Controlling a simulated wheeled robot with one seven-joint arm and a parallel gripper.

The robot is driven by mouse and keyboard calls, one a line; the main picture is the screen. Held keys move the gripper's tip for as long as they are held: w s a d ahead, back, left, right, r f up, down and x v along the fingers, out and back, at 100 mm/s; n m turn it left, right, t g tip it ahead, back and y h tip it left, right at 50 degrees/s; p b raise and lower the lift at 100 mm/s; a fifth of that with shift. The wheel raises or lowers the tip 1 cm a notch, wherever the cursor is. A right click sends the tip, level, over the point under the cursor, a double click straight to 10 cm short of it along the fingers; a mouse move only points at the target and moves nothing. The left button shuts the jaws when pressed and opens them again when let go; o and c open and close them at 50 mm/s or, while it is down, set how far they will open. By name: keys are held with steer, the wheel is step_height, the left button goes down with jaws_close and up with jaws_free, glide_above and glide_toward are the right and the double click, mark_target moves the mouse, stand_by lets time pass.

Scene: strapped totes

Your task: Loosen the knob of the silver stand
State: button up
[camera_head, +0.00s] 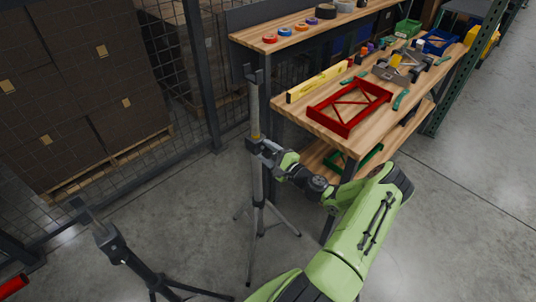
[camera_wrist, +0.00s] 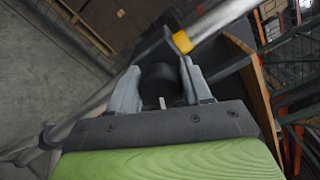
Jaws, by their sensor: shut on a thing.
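The silver stand (camera_head: 258,185) stands upright on three spread legs in front of the workbench. It has a yellow band (camera_head: 255,136) partway up, which also shows in the wrist view (camera_wrist: 182,42). My gripper (camera_head: 266,149) is at the stand's post just below that band. In the wrist view my gripper (camera_wrist: 162,84) has its two grey fingers on either side of a round black knob (camera_wrist: 160,84), shut on it. The knob's far side and its joint with the post are hidden.
A black stand (camera_head: 118,250) is at the lower left. The wooden workbench (camera_head: 330,128) holds a red frame (camera_head: 348,128), a yellow level (camera_head: 317,82) and several tools. Wire mesh and stacked brown boxes (camera_head: 80,90) are at the left. Grey floor between the stands is clear.

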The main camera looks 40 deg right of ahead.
steer(key=n+b, duration=0.1)
steer(key=n, duration=0.1)
steer(key=n+b, duration=0.1)
steer(key=n, duration=0.1)
steer(key=n+b, duration=0.1)
steer(key=shift+a+f+n, duration=0.1)
steer(key=shift+f+n, duration=0.2)
steer(key=shift+n, duration=0.1)
steer(key=n+b, duration=0.5)
steer(key=shift+f, duration=0.2)
steer(key=n+b, duration=0.2)
steer(key=n, duration=0.6)
steer(key=shift+n, duration=0.4)
steer(key=shift+f, duration=0.1)
steer(key=o, duration=1)
steer(key=shift+r, duration=0.2)
